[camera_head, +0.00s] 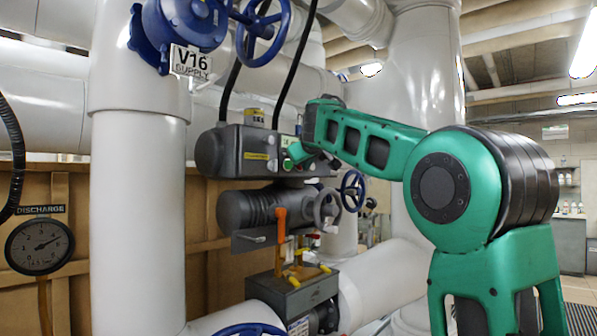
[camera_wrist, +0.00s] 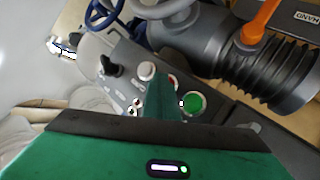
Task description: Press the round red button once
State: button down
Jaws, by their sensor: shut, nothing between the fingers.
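The round red button (camera_wrist: 172,79) is on a grey control panel in the wrist view, between a white button and a green button. Part of it is hidden behind my gripper. My gripper (camera_wrist: 159,84) is shut and empty, its green fingertips over the panel right beside the red button in the picture. I cannot tell whether the tips touch it. In the head view my gripper (camera_head: 299,152) is at the right end of the dark actuator box (camera_head: 243,151).
A green button (camera_wrist: 193,103), a white button (camera_wrist: 147,71) and a black knob (camera_wrist: 112,67) are close by on the panel. An orange lever (camera_head: 280,235) and a grey handwheel (camera_head: 327,210) are below the box. White pipes (camera_head: 140,200) surround it.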

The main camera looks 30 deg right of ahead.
jog(key=shift+s+d, duration=0.3)
jog(key=shift+s, duration=0.5)
jog(key=shift+s, duration=0.1)
jog(key=s, duration=0.1)
jog(key=s+d, duration=0.1)
jog(key=s, duration=0.2)
jog(key=shift+s+d, duration=0.25)
jog(key=shift+d, duration=0.1)
dwell(0.5)
jog(key=s+f+m+g+y, duration=0.1)
jog(key=s+f+g, duration=0.1)
jog(key=s+f, duration=0.55)
jog(key=s+f+m+g, duration=0.1)
jog(key=s+f+g, duration=0.25)
jog(key=f, duration=0.75)
jog(key=s+f+m+g+y, duration=0.1)
jog(key=s+f, duration=0.5)
jog(key=f, duration=0.3)
jog(key=s+a+f+m+g+y, duration=0.2)
jog(key=s+a+f+g, duration=0.1)
jog(key=s+f, duration=0.8)
jog(key=s+a+f+m+g+y, duration=0.2)
jog(key=s+a+f+g, duration=0.2)
jog(key=s+f, duration=0.7)
jog(key=s, duration=0.5)
jog(key=shift+a+f, duration=0.25)
jog(key=shift+a, duration=0.15)
